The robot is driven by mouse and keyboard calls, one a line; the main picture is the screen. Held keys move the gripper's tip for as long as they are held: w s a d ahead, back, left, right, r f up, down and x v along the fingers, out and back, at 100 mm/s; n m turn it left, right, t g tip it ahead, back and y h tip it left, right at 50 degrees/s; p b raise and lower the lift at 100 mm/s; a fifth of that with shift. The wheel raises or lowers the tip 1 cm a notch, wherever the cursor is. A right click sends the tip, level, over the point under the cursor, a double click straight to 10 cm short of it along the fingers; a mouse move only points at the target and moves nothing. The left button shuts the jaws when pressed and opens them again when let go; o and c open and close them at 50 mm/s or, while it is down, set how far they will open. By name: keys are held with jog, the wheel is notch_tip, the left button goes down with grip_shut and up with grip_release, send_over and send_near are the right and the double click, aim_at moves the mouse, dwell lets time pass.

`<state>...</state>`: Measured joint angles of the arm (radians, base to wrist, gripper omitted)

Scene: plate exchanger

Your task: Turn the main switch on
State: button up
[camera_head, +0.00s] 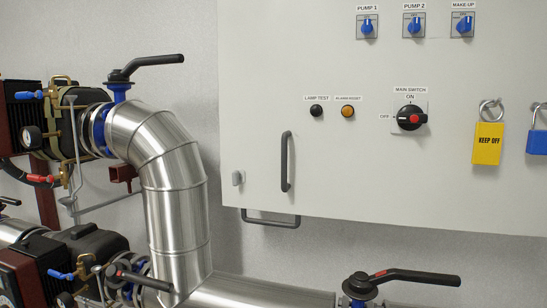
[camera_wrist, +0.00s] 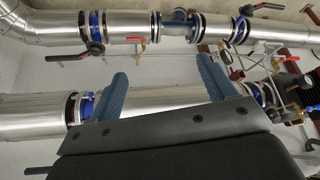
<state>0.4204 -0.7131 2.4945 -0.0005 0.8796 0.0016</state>
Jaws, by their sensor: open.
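The main switch (camera_head: 410,118) is a black rotary knob with a red centre, on a light plate on the white cabinet in the head view. ON is marked above it and OFF to its left. Its handle looks roughly level, in line with the OFF mark, though the exact angle is hard to tell. My gripper (camera_wrist: 161,68) shows only in the wrist view, its two blue fingers spread apart with nothing between them. It faces silver pipes, and the switch is not in that view.
The white cabinet (camera_head: 330,180) also carries a lamp test button (camera_head: 316,110), an orange button (camera_head: 348,111), blue pump knobs (camera_head: 367,26), a yellow padlock (camera_head: 488,142) and a blue padlock (camera_head: 537,138). A grey handle (camera_head: 286,161) protrudes. A silver pipe (camera_head: 172,190) and black-levered valves stand left and below.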

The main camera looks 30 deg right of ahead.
jog(key=w+d+r+m+t+h, duration=0.15)
jog(key=w+d+r, duration=0.25)
jog(key=d+r, duration=0.7)
jog(key=w+d+r+m+t+h, duration=0.1)
jog(key=w+d+r+m+t, duration=0.15)
jog(key=d+r, duration=0.75)
jog(key=t+h, duration=0.4)
jog(key=h, duration=0.4)
send_near(415, 118)
jog(key=x, duration=1.1)
jog(key=c, duration=1)
